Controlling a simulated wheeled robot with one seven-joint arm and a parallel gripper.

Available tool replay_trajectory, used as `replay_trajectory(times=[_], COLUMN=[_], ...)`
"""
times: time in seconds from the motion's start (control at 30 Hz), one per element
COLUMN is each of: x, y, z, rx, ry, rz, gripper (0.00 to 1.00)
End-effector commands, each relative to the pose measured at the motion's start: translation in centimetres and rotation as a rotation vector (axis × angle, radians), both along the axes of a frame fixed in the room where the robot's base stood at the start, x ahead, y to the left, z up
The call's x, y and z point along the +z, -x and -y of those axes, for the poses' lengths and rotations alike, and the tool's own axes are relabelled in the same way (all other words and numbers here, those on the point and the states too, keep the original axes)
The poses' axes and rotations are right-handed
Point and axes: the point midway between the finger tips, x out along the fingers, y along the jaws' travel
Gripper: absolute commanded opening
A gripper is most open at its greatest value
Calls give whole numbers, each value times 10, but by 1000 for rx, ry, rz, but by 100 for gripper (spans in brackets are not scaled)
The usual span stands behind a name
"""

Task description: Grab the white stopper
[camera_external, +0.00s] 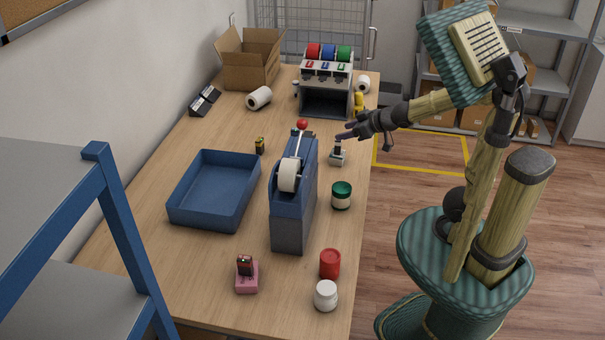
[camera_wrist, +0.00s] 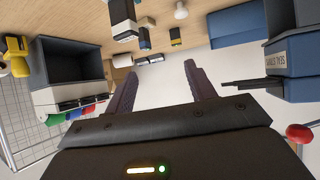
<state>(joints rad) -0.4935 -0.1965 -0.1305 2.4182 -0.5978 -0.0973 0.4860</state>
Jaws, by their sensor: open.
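A small white knob-shaped piece (camera_wrist: 181,11), which looks like the white stopper, shows at the top edge of the wrist view, partly cut off. It sits left of the blue tray. I cannot make it out surely in the external view, where the blue machine may hide it. My gripper (camera_external: 342,136) reaches in from the right over the counter's right side, just above a small grey-based item with a dark handle (camera_external: 337,158). In the wrist view its two fingers (camera_wrist: 163,82) are spread apart with nothing between them.
The blue machine with a red knob (camera_external: 295,205) stands close, left of my gripper. The blue tray (camera_external: 179,208) is behind it. A grey dispenser (camera_external: 326,103) stands at the far end. A green jar (camera_external: 341,196), red tin (camera_external: 330,264) and white cup (camera_external: 326,296) line the right edge.

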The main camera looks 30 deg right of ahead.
Motion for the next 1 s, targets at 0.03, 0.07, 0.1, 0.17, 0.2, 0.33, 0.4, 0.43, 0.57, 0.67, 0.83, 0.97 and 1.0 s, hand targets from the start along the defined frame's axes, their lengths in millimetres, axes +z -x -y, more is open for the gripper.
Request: replay_trajectory(times=[0.03,0.07,0.1,0.17,0.2,0.33,0.4,0.43,0.57,0.67,0.83,0.97,1.0], x=[0,1,1,1,2,-12,-19,-22,-41,-47,-48,-48,-48], y=[3,4,6,10,12,13,13,13,13,13,13,13,13], z=[-8,-12,-18,-26,-31,-33,-33,-33,-33,-33,-33,-33,-33], rx=[27,43,63,92,113,121,120,119,120,120,120,120,120], ry=[-13,-22,-32,-50,-61,-68,-68,-68,-68,-67,-68,-68,-68], rz=[9,15,21,31,37,36,36,37,35,39,42,41,41], gripper=[55,55,55,55,55,55,55,55,55,55,55,55,55])
